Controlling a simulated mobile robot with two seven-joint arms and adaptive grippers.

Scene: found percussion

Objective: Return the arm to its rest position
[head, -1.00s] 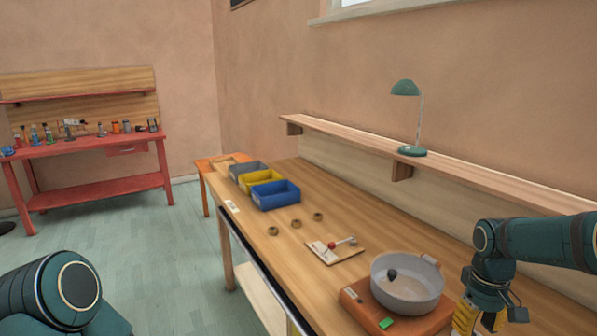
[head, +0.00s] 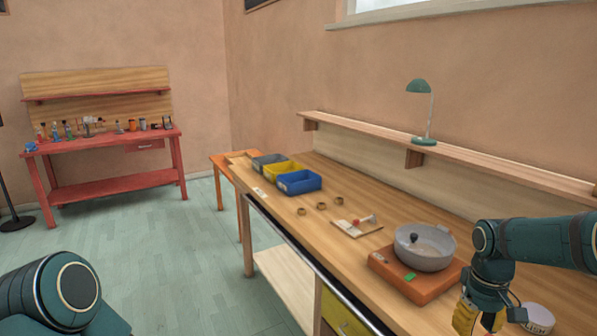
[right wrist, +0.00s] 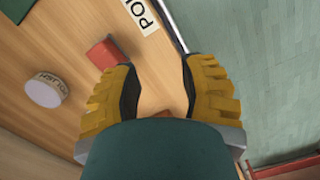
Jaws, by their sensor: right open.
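My right arm (head: 545,243) reaches in from the right edge in the head view, bent downward at the wrist. My right gripper (head: 474,318) has yellow fingers and hangs by the near right part of the wooden workbench, partly cut off by the lower frame edge. In the right wrist view the gripper (right wrist: 162,70) is open, its two fingers apart with nothing held between them. The bench top and the floor beyond its edge show there. A link of my left arm (head: 55,295) shows at the lower left; the left gripper is out of view.
A grey pan (head: 426,250) sits on an orange base (head: 385,270), left of my right gripper. A round white tin (head: 538,318) and a red block (right wrist: 106,53) are close by. Blue bin (head: 298,182), lamp (head: 423,115) and shelf (head: 470,158) stand farther off.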

